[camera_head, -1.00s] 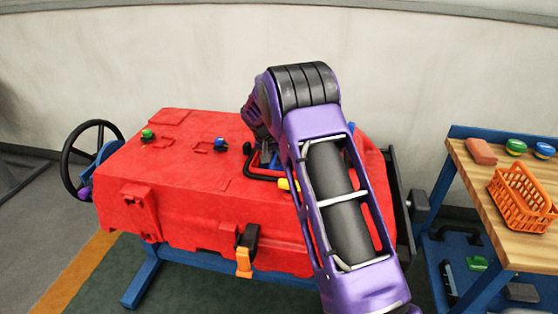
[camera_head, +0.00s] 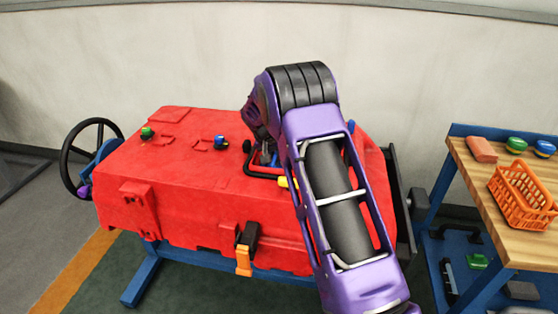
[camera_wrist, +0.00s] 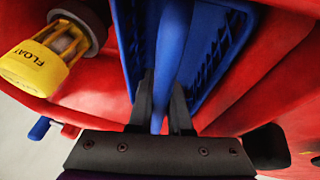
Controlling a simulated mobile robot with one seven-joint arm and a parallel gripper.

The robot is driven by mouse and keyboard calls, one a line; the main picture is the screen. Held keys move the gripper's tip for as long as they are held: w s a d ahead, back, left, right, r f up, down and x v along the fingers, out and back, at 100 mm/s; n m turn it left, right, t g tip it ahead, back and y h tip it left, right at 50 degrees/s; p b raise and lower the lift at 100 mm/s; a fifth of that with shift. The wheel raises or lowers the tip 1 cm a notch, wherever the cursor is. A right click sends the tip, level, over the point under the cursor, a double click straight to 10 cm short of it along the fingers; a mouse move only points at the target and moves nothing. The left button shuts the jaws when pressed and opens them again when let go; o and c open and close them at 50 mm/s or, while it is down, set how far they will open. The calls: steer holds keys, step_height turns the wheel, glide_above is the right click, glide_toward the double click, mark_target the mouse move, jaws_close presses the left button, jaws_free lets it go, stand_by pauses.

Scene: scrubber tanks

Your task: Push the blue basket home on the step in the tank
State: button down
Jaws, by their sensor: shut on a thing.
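The red tank (camera_head: 190,185) lies on a blue stand, and my arm reaches over its right half. In the wrist view the blue basket (camera_wrist: 215,50) sits inside the red opening, with its slotted wall close below the camera. My gripper (camera_wrist: 161,95) is shut on the basket's blue bar, which runs up between the two dark fingers. The step under the basket is hidden, so I cannot tell how it rests there. In the head view my arm hides most of the basket and the gripper.
A yellow float cage (camera_wrist: 38,62) marked FLOAT hangs beside the basket. A black bent pipe (camera_head: 262,174) stands by the opening. A workbench (camera_head: 470,165) at the right holds an orange basket (camera_head: 520,197), a brick-coloured block (camera_head: 482,149) and small caps. A black wheel (camera_head: 92,155) is at the left.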

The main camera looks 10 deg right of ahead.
mark_target(271, 164)
steer(key=shift+r, duration=0.15)
steer(key=shift+c, duration=1.7)
jaws_free()
steer(key=shift+d, duration=0.15)
steer(key=shift+d, duration=0.15)
steer(key=shift+s, duration=0.1)
steer(key=shift+c, duration=0.2)
steer(key=shift+o, duration=0.2)
steer(key=shift+v, duration=0.75)
steer(key=shift+a+p+v, duration=0.2)
steer(key=shift+p+v, duration=0.4)
steer(key=shift+v, duration=0.9)
steer(key=shift+a, duration=0.1)
